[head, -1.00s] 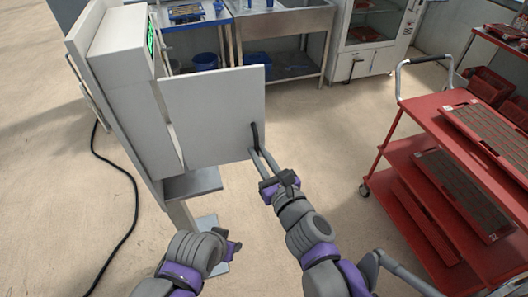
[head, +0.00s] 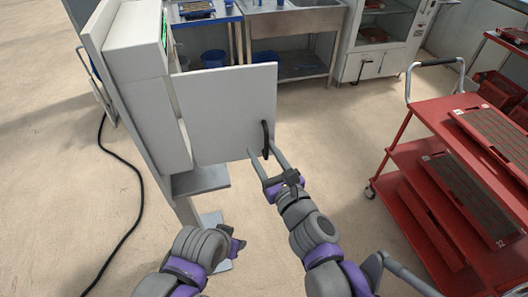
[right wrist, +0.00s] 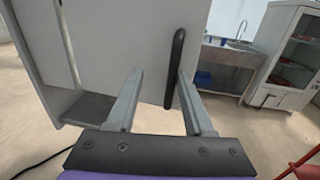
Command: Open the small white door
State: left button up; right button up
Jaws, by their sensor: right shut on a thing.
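The small white door (head: 225,115) is a flat panel on the side of a tall white cabinet (head: 140,105). It stands swung out from the cabinet, with a gap at its left edge. Its black upright handle (head: 265,137) is near the lower right edge; the handle also shows in the right wrist view (right wrist: 175,65). In the right wrist view the right finger lies against the handle. My left gripper (head: 237,245) is low beside the cabinet, its jaws unclear.
A red cart (head: 430,165) with trays stands at the right. A sink bench (head: 290,25) and a glass-door cabinet (head: 375,45) are at the back. A black cable (head: 130,175) lies on the floor at the left. Floor between door and cart is clear.

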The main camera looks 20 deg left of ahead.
jog(key=v, duration=1)
jog(key=shift+s+d, duration=0.3)
dwell(0.4)
jog(key=s+d+f+n+g+h, duration=0.3)
jog(key=d+f+n+h, duration=0.3)
jog(key=d+n, duration=0.6)
jog(key=s+d+f+n+g+h, duration=0.4)
jog(key=d+f+n, duration=0.7)
jog(key=n, duration=0.4)
jog(key=shift+s+d+g+h, duration=0.25)
jog(key=shift+d+g+h, duration=0.25)
jog(key=shift+d+h, duration=0.45)
